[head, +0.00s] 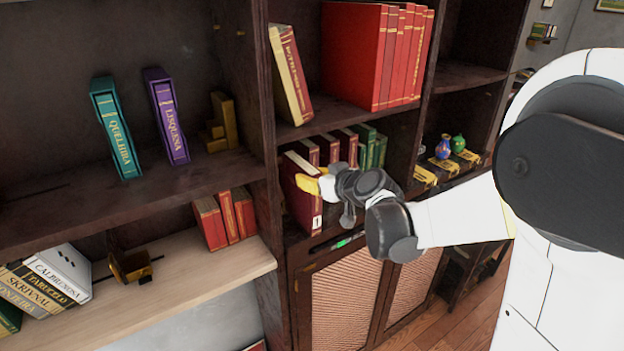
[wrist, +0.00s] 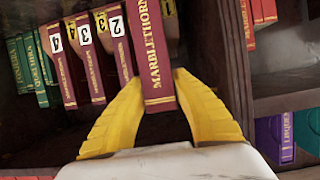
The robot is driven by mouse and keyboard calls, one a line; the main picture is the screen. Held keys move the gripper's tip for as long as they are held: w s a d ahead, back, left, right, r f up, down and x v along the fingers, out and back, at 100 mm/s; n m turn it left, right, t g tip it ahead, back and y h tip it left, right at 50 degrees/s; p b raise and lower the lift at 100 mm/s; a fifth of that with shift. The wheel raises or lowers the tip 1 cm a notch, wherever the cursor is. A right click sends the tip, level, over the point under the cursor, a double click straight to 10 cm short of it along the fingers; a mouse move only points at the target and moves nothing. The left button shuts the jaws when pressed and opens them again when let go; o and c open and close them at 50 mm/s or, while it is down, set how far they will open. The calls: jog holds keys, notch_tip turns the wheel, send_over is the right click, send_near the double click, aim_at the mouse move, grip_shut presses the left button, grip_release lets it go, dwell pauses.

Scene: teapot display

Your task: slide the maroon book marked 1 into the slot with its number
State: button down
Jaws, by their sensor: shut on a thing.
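The maroon book marked 1 (head: 303,205) stands nearly upright at the left end of the middle bookcase's lower compartment, its spine further forward than the neighbouring books. The book's rear and the slot's depth are hidden.
Green books (head: 368,146) stand right of the maroon ones. A dark wooden upright (head: 266,150) is close on the left of the held book. A small green-lit display (head: 345,242) is on the ledge below.

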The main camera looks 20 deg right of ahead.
aim_at(287, 157)
jog(key=shift+w+a+b, duration=0.35)
jog(key=shift+w+a, duration=0.3)
jog(key=shift+w, duration=1.35)
jog(key=shift+w+a+b, duration=0.35)
jog(key=shift+w+a, duration=0.3)
jog(key=shift+w, duration=1.35)
jog(key=shift+w+a+b, duration=0.35)
jog(key=shift+w+a, duration=0.3)
jog(key=shift+w, duration=1.35)
jog(key=c, duration=1.1)
grip_release()
jog(key=v, duration=1.2)
jog(key=s+d+f+m+g+h+b, duration=0.1)
jog(key=s+f+m+g+h+b, duration=0.2)
jog(key=s+f+b, duration=2.1)
jog(key=s+f+g+h, duration=0.1)
jog(key=s+f+g, duration=0.2)
jog(key=s+f, duration=0.6)
jog(key=shift+s+f+m, duration=0.25)
jog(key=shift+f+m, duration=0.05)
